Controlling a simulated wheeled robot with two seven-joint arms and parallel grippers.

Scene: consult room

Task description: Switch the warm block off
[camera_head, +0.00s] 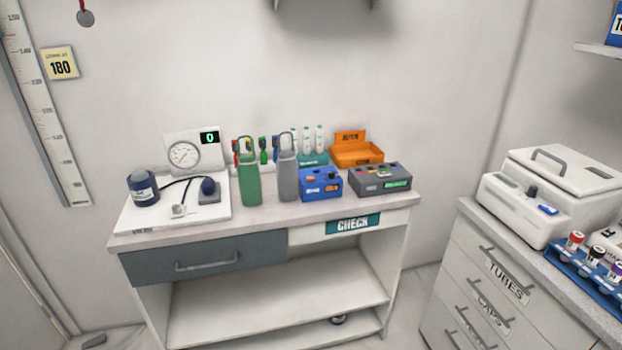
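On the check table (268,222) stand two small boxes with controls, and I cannot read clearly which one is the warm block. One is a blue box (308,191) with a white label on its front and orange and dark parts on top. To its right is a dark grey box (362,190) with a lit green panel on its front and small coloured parts on top. The switch positions are too small to tell. Neither of my grippers is in view.
Green (250,181) and grey (288,178) handled holders stand left of the blue box. An orange tray (357,157) and white bottles (307,140) are behind. A gauge (184,154) and cuff set (143,188) are at left. A white machine (543,196) stands on the right cabinet.

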